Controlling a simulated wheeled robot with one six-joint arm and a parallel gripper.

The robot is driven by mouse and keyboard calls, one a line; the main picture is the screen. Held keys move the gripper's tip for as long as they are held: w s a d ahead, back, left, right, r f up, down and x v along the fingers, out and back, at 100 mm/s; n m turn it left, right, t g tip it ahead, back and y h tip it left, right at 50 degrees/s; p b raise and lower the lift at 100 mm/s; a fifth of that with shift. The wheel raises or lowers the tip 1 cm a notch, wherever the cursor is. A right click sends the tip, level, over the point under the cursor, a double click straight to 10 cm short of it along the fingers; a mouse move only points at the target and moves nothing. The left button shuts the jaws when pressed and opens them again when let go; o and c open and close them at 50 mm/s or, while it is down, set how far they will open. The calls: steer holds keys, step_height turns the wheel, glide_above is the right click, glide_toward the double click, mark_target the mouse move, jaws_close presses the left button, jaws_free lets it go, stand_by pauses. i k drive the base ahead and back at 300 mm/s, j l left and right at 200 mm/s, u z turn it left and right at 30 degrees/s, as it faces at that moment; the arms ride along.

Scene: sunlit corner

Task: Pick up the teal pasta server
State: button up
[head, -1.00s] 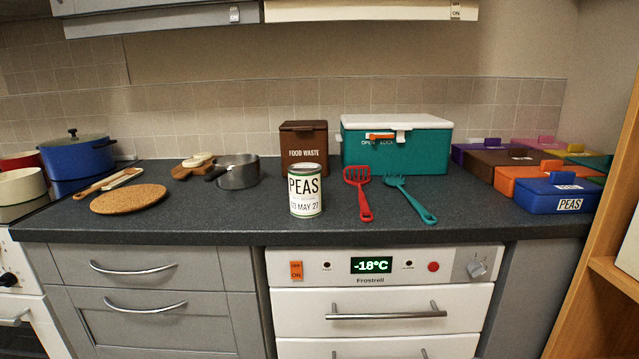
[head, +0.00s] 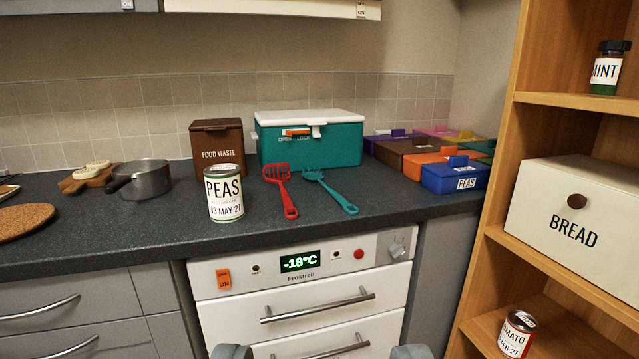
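The teal pasta server (head: 330,189) lies flat on the dark worktop in front of the teal box. Its toothed head points back left and its handle runs forward right, towards the worktop's front edge. A red slotted turner (head: 281,188) lies just left of it, apart from it. My gripper (head: 321,352) shows only as two grey fingertips at the bottom edge, set wide apart with nothing seen between them. It is open and below the server in the picture, not touching it. The rest of the gripper is out of view.
A PEAS tin (head: 224,194) stands left of the turner. Behind are a brown FOOD WASTE bin (head: 219,148) and the teal box (head: 320,148). Coloured boxes, including a blue one (head: 455,175), stand right. A wooden shelf (head: 497,200) rises at the right. Worktop before the server is clear.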

mark_target(314, 176)
steer(key=i, duration=1.2)
steer(key=l+z, duration=0.05)
steer(key=l, duration=0.05)
